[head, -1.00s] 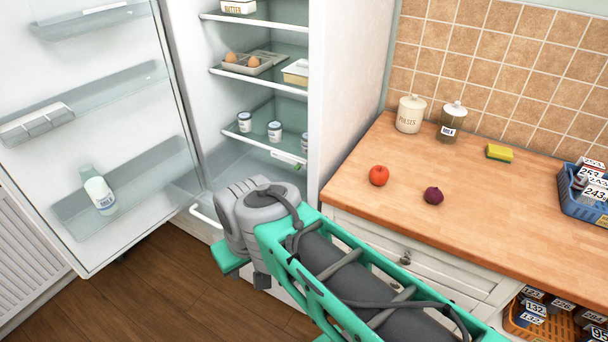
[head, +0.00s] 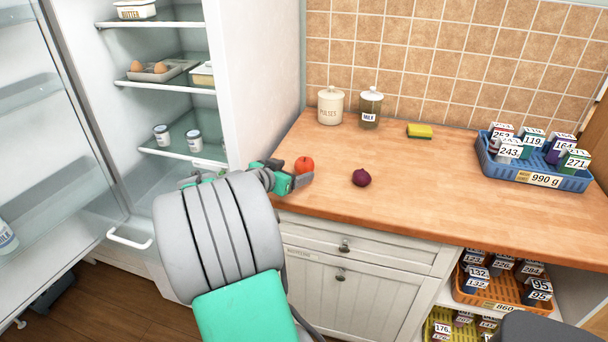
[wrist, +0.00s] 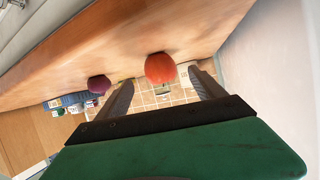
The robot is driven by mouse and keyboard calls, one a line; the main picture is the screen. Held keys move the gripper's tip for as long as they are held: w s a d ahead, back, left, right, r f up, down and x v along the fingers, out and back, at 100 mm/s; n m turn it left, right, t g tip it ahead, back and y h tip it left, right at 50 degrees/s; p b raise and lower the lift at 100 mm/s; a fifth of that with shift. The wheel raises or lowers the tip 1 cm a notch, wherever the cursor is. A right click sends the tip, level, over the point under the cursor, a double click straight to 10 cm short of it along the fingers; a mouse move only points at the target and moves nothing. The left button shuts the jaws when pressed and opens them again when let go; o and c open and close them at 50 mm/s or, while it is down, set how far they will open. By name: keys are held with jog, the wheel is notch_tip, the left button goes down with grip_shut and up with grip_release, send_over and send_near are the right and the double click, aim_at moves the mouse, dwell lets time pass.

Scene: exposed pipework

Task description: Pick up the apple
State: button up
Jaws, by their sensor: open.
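The red apple (head: 304,164) stands on the wooden worktop (head: 430,205) near its left end, close to the fridge side. My gripper (head: 291,173) is at the worktop's left front edge, just left of the apple, partly hidden by my arm. In the wrist view, which looks upside down, the apple (wrist: 160,67) shows ahead between the two spread grey fingers. The gripper is open and holds nothing. I cannot tell whether a finger touches the apple.
A dark red onion (head: 361,178) lies right of the apple. A sponge (head: 419,131) and a blue crate (head: 535,178) are farther right. The open fridge (head: 185,110) is at left.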

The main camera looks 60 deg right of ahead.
aim_at(305, 165)
jog(key=p+x, duration=0.1)
jog(key=x, duration=0.6)
jog(key=shift+d, duration=0.2)
jog(key=c, duration=1.5)
jog(key=shift+r, duration=0.1)
jog(key=shift+c, duration=0.3)
jog(key=shift+r, duration=0.15)
